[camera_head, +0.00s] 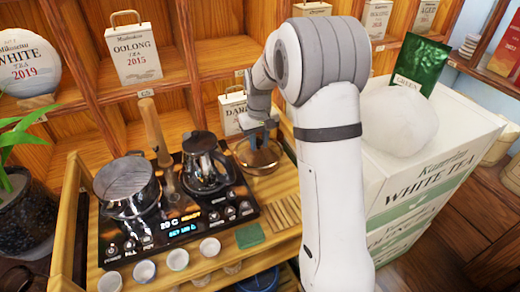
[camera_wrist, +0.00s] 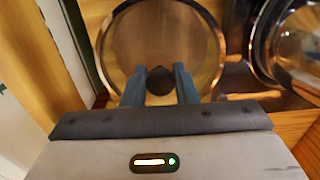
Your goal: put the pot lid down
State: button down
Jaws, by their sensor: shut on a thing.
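The pot lid (camera_wrist: 130,45) is a round see-through disc with a pale metal rim and a dark knob (camera_wrist: 160,82). In the head view the lid (camera_head: 260,160) is right of the black hob, over the wooden cart top. My gripper (camera_head: 262,124) is above the lid, pointing down. In the wrist view my gripper (camera_wrist: 160,88) is shut on the knob between its two fingers. I cannot tell whether the lid touches the wood under it. The pot (camera_head: 127,188) stands on the left of the hob.
A glass kettle (camera_head: 205,163) stands on the hob (camera_head: 178,222), close left of the lid. Several small cups (camera_head: 178,259) line the front edge. A green cloth (camera_head: 250,236) and wooden slats (camera_head: 286,213) lie in front. White boxes (camera_head: 425,180) stand at the right.

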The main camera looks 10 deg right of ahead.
aim_at(259, 146)
jog(key=shift+f, duration=1.65)
jog(key=shift+f, duration=0.1)
jog(key=c, duration=1.1)
grip_release()
jog(key=shift+c, duration=0.2)
